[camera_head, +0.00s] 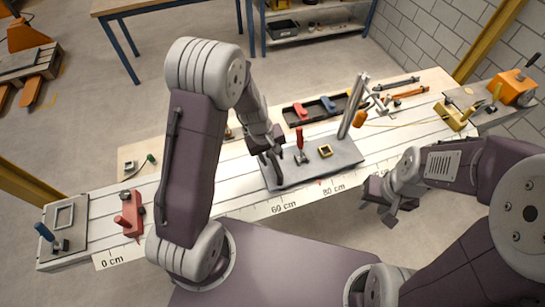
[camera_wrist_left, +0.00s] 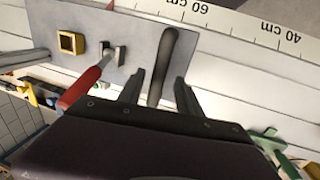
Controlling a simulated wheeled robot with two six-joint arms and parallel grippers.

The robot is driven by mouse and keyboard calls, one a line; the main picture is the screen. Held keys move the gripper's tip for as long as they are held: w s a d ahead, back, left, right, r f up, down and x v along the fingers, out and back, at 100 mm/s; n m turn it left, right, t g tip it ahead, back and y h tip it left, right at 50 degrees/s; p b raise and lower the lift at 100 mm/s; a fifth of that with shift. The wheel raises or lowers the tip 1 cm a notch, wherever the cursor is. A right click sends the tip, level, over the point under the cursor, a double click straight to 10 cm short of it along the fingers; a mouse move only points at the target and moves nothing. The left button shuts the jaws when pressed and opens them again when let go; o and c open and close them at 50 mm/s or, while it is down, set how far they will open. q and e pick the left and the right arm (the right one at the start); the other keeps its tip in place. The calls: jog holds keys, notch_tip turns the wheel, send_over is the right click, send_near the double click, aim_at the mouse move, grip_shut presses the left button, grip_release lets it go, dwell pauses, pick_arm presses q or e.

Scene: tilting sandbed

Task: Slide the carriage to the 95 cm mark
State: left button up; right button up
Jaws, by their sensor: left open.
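The carriage (camera_head: 340,160) is a grey plate on the long white slatted bed, beside the 60 cm and 80 cm marks of the front scale (camera_head: 308,198). It bears a red-handled lever (camera_head: 299,139), a yellow square frame (camera_head: 325,151) and a tall grey post (camera_head: 352,107). My left gripper (camera_head: 274,170) is over the plate's left end. In the left wrist view, its open fingers (camera_wrist_left: 158,92) stand on either side of the carriage's dark handle (camera_wrist_left: 168,50), with gaps visible. My right gripper (camera_head: 384,200) hangs in front of the bed, away from the carriage; its finger opening is unclear.
A red block (camera_head: 131,216) stands on the bed near 0 cm. A yellow bracket (camera_head: 455,115) and an orange winch (camera_head: 512,88) are at the right end. A dark tray (camera_head: 318,106) with tools lies behind the carriage. The slats right of the carriage look mostly clear.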

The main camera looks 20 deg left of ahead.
pick_arm(q)
jog(key=shift+d+f, duration=0.25)
jog(key=shift+f, duration=0.2)
grip_shut()
